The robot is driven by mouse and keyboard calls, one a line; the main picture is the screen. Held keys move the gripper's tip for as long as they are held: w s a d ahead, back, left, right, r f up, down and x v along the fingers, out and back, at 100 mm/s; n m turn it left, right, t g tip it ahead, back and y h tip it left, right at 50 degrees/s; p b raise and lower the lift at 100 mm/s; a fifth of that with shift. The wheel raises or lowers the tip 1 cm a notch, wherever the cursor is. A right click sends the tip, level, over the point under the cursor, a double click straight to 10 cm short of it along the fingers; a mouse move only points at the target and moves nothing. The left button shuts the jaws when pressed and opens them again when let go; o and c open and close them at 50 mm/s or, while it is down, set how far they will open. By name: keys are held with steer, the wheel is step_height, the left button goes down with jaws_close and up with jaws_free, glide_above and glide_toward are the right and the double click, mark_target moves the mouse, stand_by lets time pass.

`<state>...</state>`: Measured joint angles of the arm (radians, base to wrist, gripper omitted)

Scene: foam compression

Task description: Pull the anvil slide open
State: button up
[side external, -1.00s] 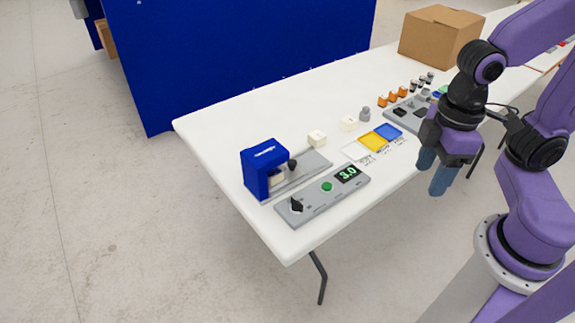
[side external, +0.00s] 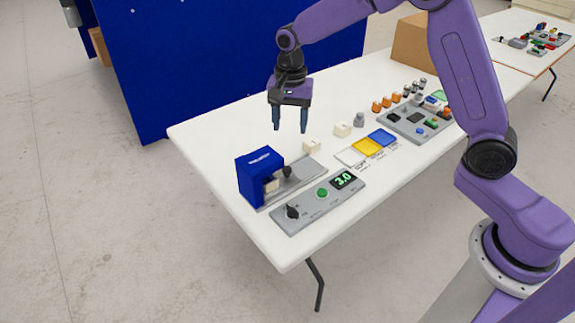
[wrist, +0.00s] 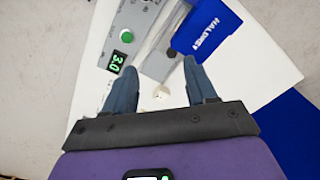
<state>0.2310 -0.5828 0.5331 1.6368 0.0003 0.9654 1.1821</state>
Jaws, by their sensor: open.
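The blue press housing (side external: 260,172) stands near the left end of the white table, and it also shows in the wrist view (wrist: 207,27). A grey slide plate (side external: 308,171) extends from it to the right, with a dark knob (side external: 287,171) on it close to the housing. A cream block (side external: 271,185) sits in the housing's opening. My gripper (side external: 290,128) is open and empty, pointing down above the table, behind and above the slide plate. In the wrist view the fingers (wrist: 158,92) are spread, with the plate and knob beyond them.
A grey control panel (side external: 318,203) with a green button, a dial and a display reading 3.0 lies in front of the press. Cream blocks (side external: 312,145) (side external: 342,129) stand near the gripper. Coloured squares (side external: 367,147), orange items and a cardboard box (side external: 409,45) are farther right.

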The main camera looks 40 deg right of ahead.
mark_target(288, 168)
steer(key=w+d+f+m, duration=0.4)
steer(key=w+d+m, duration=0.1)
steer(key=w, duration=0.2)
steer(key=f, duration=1.7)
steer(key=shift+s+a+f, duration=0.15)
steer(key=shift+a, duration=0.1)
